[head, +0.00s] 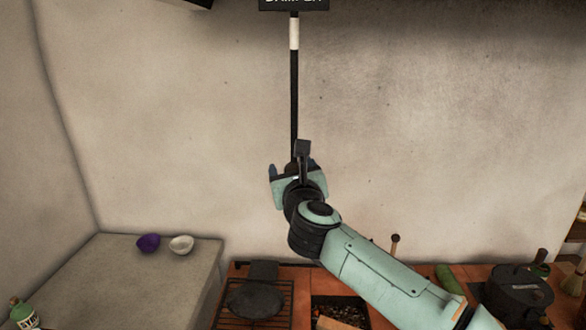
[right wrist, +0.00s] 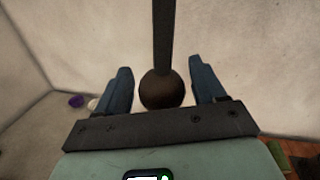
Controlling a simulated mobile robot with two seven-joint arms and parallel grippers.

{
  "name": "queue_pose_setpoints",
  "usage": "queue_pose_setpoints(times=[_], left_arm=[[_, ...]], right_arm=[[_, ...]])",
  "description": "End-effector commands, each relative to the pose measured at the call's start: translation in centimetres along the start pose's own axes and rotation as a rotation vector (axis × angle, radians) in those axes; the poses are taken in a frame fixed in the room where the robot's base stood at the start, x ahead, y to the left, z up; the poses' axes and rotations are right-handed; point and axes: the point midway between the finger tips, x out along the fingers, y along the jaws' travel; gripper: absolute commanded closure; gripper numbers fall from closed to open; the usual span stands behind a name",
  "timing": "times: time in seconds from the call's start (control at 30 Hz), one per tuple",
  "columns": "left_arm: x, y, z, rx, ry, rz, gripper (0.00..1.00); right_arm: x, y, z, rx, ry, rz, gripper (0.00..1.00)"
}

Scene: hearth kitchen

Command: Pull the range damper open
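The damper rod (head: 294,90) is a thin black bar with a white band near its top. It hangs straight down along the wall under a dark sign (head: 293,4) whose lettering is partly cut off. Its lower end is a round dark knob (right wrist: 161,91), seen in the right wrist view. My right gripper (head: 294,168) is raised at the rod's lower end. In the right wrist view its two blue fingers (right wrist: 161,68) stand open on either side of the knob, with a narrow gap at each side. My left gripper is not in view.
Below is the orange-tiled range with a grate and black pan (head: 255,300), an open firebox (head: 340,311) and a black pot (head: 518,292). A stone ledge (head: 150,280) at left holds a purple bowl (head: 148,243) and a white bowl (head: 181,245). The wall around the rod is clear.

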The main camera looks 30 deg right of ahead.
Motion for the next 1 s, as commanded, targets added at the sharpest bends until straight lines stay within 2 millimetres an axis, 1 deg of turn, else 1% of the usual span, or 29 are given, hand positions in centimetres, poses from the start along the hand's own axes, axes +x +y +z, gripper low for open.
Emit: queue_pose_setpoints(times=[0.27, 0.37, 0.47, 0.7, 0.8, 0.9, 1.0], left_arm=[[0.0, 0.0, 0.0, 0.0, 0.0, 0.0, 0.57], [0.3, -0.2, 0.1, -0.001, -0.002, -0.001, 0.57], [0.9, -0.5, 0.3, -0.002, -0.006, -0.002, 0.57], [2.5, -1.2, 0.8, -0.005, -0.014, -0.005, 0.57], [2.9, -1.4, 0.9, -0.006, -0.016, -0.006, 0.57], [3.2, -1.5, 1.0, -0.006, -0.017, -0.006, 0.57], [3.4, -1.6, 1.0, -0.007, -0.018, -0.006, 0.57]], right_arm=[[-0.2, -0.1, 0.2, 0.001, -0.005, -0.001, 0.31], [-0.8, -0.1, 0.2, 0.001, -0.005, -0.001, 0.31], [-2.4, -0.1, 0.1, 0.001, -0.006, 0.0, 0.31], [-7.9, -0.1, 0.0, 0.001, -0.006, 0.0, 0.31], [-9.9, -0.1, 0.0, 0.002, -0.005, 0.0, 0.31], [-11.6, -0.1, 0.1, 0.001, -0.006, 0.0, 0.31], [-12.7, -0.1, 0.1, 0.001, -0.003, 0.0, 0.31]])
